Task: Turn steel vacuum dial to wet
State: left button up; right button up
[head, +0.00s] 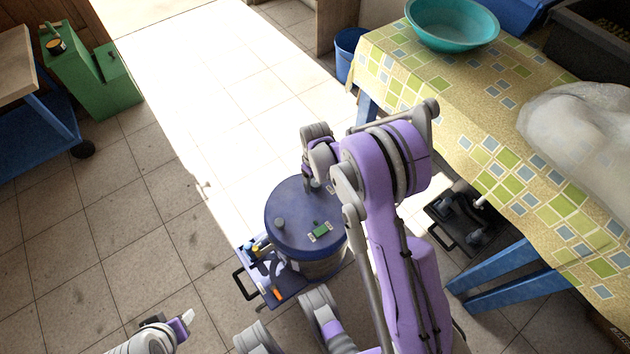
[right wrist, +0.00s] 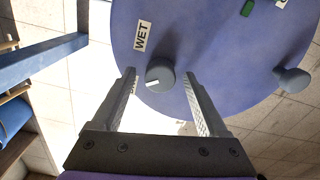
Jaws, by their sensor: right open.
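The steel vacuum (head: 322,265) stands on the floor with a round blue lid (head: 290,205). In the right wrist view, a grey dial (right wrist: 160,75) sits near the lid's edge. A white WET label (right wrist: 143,36) lies above it, and another label is mostly hidden behind the left finger. The dial's pale mark points lower left, toward that hidden label and away from WET. My right gripper (right wrist: 160,88) is open, its fingers on either side of the dial with visible gaps. In the head view it (head: 309,184) hides the dial. My left gripper (head: 187,318) is low at left, away from the vacuum.
A blue tool tray (head: 270,297) lies against the vacuum's front. A table with a checked cloth (head: 480,110) stands at right, holding a teal basin (head: 452,25). A black case (head: 462,222) lies on the floor by the table.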

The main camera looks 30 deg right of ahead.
grip_shut()
dwell(0.4)
jog(key=shift+m, duration=0.4)
jog(key=m+b, duration=0.1)
jog(key=m, duration=0.1)
jog(key=shift+m, duration=0.4)
jog(key=m, duration=0.3)
jog(key=shift+m+b, duration=0.3)
jog(key=shift+b, duration=0.05)
jog(key=m, duration=0.3)
jog(key=shift+m, duration=0.3)
jog(key=shift+m+b, duration=0.45)
jog(key=shift+m, duration=1.15)
